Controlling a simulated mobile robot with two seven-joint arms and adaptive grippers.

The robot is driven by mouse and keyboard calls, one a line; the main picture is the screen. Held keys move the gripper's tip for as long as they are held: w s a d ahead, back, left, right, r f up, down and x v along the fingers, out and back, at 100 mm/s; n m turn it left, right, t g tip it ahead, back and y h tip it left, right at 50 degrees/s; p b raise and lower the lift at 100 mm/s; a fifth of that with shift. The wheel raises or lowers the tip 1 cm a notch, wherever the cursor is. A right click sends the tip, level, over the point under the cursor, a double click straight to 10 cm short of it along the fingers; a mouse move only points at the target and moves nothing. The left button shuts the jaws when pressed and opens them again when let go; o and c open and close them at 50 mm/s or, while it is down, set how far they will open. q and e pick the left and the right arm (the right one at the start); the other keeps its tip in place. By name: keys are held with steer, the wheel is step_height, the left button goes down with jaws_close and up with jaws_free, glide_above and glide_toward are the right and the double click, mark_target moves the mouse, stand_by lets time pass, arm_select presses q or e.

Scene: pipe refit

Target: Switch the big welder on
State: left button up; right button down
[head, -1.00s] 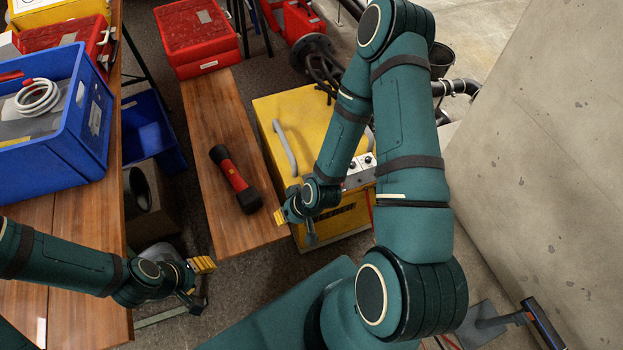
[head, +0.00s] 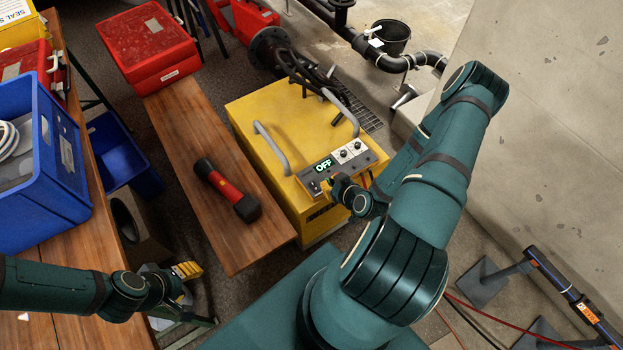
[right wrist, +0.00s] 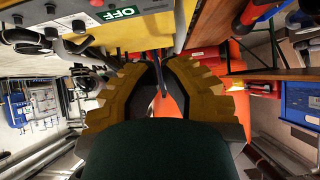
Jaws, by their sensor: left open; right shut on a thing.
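The big welder (head: 290,135) is a yellow box with two grey handles on top. Its sloped grey control panel (head: 345,166) has knobs and a display (head: 324,164) reading OFF in green. The OFF display also shows in the right wrist view (right wrist: 118,13). My right gripper (head: 333,183) is at the panel's front, below the display. In the right wrist view its yellow fingers (right wrist: 158,62) close around a thin grey part, which I cannot make out clearly. My left gripper (head: 188,281) is open and empty, away from the welder at lower left.
A wooden bench (head: 205,150) beside the welder bears a red and black torch (head: 228,190) and a red case (head: 148,45). A blue crate (head: 45,195) stands on the left table. Dark pipes (head: 385,60) run behind, and a concrete wall (head: 550,130) is at right.

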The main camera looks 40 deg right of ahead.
steer(key=shift+d, duration=0.15)
steer(key=b, duration=0.2)
glide_above(315, 184)
steer(key=f, duration=0.6)
steer(key=shift+s, duration=0.4)
steer(key=f, duration=0.1)
steer(key=f+b, duration=0.1)
steer(key=f, duration=0.1)
steer(key=shift+w+f, duration=0.1)
steer(key=shift+w, duration=0.25)
steer(key=shift+d+f, duration=0.1)
steer(key=shift+f, duration=0.3)
steer(key=shift+w, duration=0.1)
